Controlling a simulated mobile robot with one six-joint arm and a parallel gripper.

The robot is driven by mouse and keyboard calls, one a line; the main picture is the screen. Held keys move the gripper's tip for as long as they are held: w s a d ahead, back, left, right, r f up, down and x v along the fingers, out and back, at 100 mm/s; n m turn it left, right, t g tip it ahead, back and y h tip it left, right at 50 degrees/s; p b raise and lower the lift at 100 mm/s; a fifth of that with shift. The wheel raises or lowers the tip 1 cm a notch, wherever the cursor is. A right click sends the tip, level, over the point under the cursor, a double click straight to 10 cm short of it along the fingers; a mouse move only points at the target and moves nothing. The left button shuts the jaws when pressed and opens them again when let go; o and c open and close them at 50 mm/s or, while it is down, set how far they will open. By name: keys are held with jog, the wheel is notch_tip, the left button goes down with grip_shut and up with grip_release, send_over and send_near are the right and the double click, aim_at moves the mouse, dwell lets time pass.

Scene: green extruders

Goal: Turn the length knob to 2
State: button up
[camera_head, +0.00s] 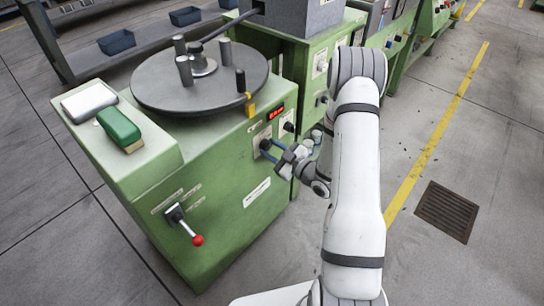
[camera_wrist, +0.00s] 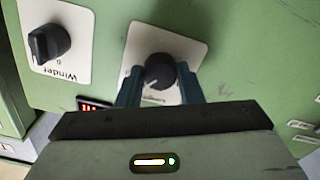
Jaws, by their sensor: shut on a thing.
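The length knob (camera_wrist: 159,72) is a round black knob with a white pointer line on a pale plate. In the wrist view the pointer aims down and to the left. The plate's label is mostly hidden behind my gripper, so the scale cannot be read. My gripper (camera_wrist: 160,86) has its two blue-grey fingers on either side of the knob, shut on it. In the head view my gripper (camera_head: 268,150) is at the front of the green machine (camera_head: 225,190), and the knob is hard to make out there.
Left of the length knob in the wrist view is the black Winder knob (camera_wrist: 48,43). A small red display (camera_head: 277,113) sits above the knobs. A red-tipped lever (camera_head: 197,240) sticks out from the machine's front. A round turntable (camera_head: 200,85) is on top. Floor to the right is clear.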

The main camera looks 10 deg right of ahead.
jog(key=n+b, duration=0.2)
jog(key=b, duration=0.1)
jog(key=n+b, duration=0.2)
jog(key=b, duration=0.1)
jog(key=n+b, duration=0.2)
jog(key=b, duration=0.1)
jog(key=shift+f, duration=0.35)
jog(key=n+b, duration=0.3)
jog(key=b, duration=0.2)
jog(key=shift+r, duration=0.1)
jog(key=n+b, duration=0.2)
jog(key=shift+r+b, duration=0.2)
jog(key=shift+b, duration=0.1)
jog(key=shift+r, duration=0.1)
jog(key=o, duration=1)
jog(key=shift+p+v, duration=0.8)
jog(key=shift+v, duration=3.15)
